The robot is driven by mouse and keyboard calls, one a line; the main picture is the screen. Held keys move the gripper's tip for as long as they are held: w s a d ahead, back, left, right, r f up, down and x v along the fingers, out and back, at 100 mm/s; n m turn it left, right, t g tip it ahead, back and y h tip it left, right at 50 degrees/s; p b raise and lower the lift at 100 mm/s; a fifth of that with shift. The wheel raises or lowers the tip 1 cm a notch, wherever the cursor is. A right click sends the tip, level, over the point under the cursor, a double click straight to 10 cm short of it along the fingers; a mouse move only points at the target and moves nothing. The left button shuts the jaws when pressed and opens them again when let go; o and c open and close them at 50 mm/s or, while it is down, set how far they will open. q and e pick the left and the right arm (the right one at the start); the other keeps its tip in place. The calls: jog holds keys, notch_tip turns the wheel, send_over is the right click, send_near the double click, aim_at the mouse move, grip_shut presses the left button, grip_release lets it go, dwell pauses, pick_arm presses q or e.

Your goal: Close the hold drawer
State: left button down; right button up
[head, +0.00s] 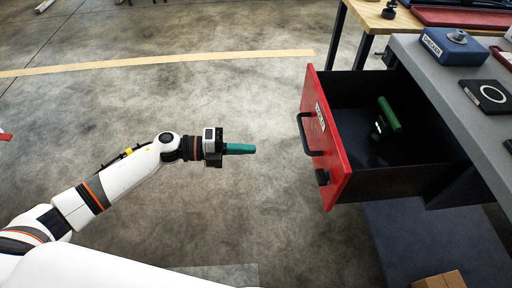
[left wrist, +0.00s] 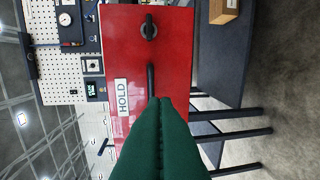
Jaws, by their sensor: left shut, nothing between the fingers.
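The hold drawer (head: 340,140) is pulled out from the grey bench at the right of the head view. Its red front has a black bar handle (head: 306,134), a dark round knob or lock and a label. A green-handled object (head: 389,114) lies inside the drawer. My left gripper (head: 240,149), with green fingers, is shut and empty, left of the drawer front and apart from it. In the left wrist view, the red front with its HOLD label (left wrist: 122,97) faces the fingers (left wrist: 160,105), which hide part of the handle. My right gripper is not in view.
The grey bench top (head: 410,55) carries a blue CHECKED box (head: 454,46) and a black square plate (head: 487,96). A wooden table (head: 375,15) stands behind. A cardboard box (head: 440,280) sits low at the bottom right. The floor between my arm and the drawer is clear.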

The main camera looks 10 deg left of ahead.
pick_arm(q)
jog(key=r+x, duration=0.1)
jog(key=x, duration=1.1)
jog(key=shift+w+p, duration=0.2)
jog(key=shift+p, duration=0.1)
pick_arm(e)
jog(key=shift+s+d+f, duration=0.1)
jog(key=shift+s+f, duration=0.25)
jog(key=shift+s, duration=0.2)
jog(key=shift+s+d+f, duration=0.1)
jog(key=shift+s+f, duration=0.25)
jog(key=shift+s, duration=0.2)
pick_arm(q)
jog(key=shift+d+r, duration=0.1)
jog(key=shift+d, duration=0.05)
